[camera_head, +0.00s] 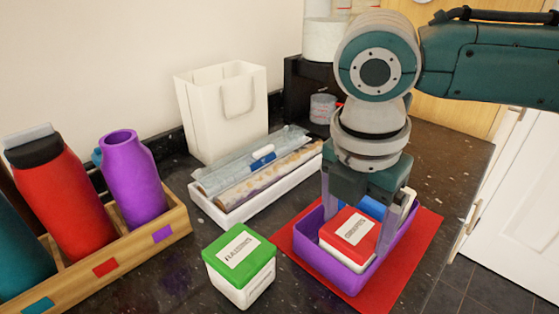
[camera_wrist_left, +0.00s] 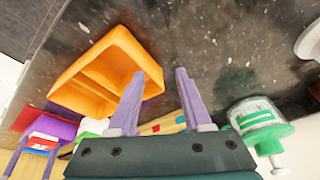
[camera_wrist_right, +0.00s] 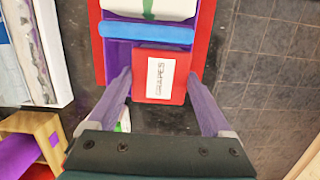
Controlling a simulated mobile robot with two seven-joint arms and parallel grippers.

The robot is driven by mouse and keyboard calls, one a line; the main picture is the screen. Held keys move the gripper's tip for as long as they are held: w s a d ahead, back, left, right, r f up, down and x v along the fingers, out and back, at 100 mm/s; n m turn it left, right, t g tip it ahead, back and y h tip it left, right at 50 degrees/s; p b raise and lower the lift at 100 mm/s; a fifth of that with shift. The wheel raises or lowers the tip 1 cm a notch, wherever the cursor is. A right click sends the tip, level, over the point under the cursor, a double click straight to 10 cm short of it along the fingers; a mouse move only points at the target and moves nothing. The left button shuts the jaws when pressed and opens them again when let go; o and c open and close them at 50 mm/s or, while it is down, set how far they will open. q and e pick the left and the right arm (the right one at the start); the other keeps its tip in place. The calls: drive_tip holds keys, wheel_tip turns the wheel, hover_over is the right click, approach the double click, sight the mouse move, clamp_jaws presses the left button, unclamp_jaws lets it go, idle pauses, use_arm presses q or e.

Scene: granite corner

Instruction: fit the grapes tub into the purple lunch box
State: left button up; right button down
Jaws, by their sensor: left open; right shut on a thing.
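The grapes tub (camera_head: 350,231) is white with a red lid and a GRAPES label. My right gripper (camera_head: 367,225) is shut on it, one finger on each side; the fingers also show in the right wrist view (camera_wrist_right: 160,82). The tub is over the near part of the purple lunch box (camera_head: 344,278), its lower part hidden behind the wall. I cannot tell whether it rests on the floor. A blue piece (camera_wrist_right: 146,31) and a white container with a green stripe (camera_wrist_right: 150,8) lie farther along the box. My left gripper (camera_wrist_left: 158,75) is open and empty.
The box stands on a red mat (camera_head: 405,270). A green-lidded raisins tub (camera_head: 239,268) stands left of it. A white tray (camera_head: 252,204), white bag (camera_head: 222,110) and wooden bottle rack (camera_head: 125,258) are farther left. The left wrist view shows an orange compartment box (camera_wrist_left: 110,70) and green-lidded jar (camera_wrist_left: 258,118).

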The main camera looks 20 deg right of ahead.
drive_tip(key=shift+f, duration=0.2)
unclamp_jaws()
drive_tip(key=shift+r, duration=0.2)
